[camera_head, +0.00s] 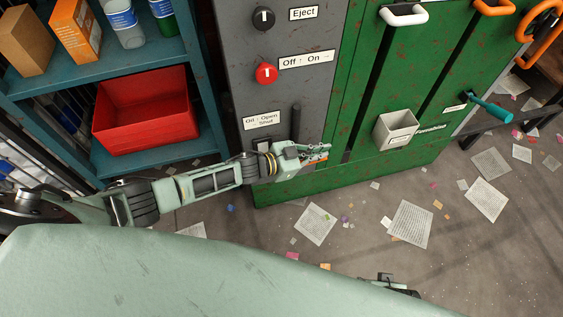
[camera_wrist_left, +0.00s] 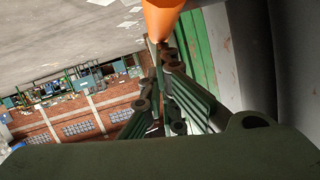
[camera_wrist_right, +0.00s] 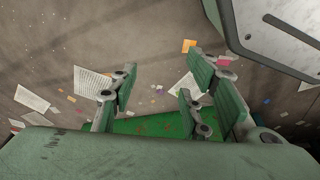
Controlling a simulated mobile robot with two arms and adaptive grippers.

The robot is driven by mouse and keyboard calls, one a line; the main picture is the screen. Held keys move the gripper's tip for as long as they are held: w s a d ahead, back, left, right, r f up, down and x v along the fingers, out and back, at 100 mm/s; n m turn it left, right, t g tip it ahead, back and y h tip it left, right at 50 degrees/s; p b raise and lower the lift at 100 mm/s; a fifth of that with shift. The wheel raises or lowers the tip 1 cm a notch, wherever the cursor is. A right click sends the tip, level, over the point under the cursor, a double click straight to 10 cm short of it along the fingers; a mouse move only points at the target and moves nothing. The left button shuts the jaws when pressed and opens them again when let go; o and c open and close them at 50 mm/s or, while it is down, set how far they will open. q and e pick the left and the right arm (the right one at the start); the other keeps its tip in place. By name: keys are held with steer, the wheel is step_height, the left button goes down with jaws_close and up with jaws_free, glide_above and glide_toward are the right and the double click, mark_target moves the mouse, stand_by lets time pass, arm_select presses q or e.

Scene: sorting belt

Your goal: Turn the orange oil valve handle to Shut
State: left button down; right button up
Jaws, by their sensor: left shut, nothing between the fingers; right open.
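The orange valve handle (camera_wrist_left: 162,18) shows at the top of the left wrist view, just beyond my left fingertips. In the head view my left arm and gripper mostly hide it; only a little orange shows under the fingers. A white label (camera_head: 263,120) reading "Oil: Open Shut" is on the grey panel above. My left gripper (camera_head: 320,152) is shut and empty, close in front of the lower panel; whether it touches the handle I cannot tell. My right gripper (camera_wrist_right: 165,92) is open and empty over the floor. Which way the handle points is unclear.
The grey panel (camera_head: 240,75) has a red Off/On knob (camera_head: 266,73) and a black Eject knob (camera_head: 263,18). Green cabinet doors (camera_head: 345,110) stand to its right, with a small grey bin (camera_head: 396,129). A blue shelf holds a red crate (camera_head: 142,110). Papers litter the floor.

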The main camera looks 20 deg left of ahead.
arm_select(q)
steer(key=shift+w+d+f, duration=0.1)
steer(key=shift+d+f, duration=0.1)
arm_select(e)
steer(key=shift+w+r, duration=0.2)
steer(key=shift+r, duration=0.3)
arm_select(q)
steer(key=v, duration=1.2)
steer(key=shift+r, duration=0.1)
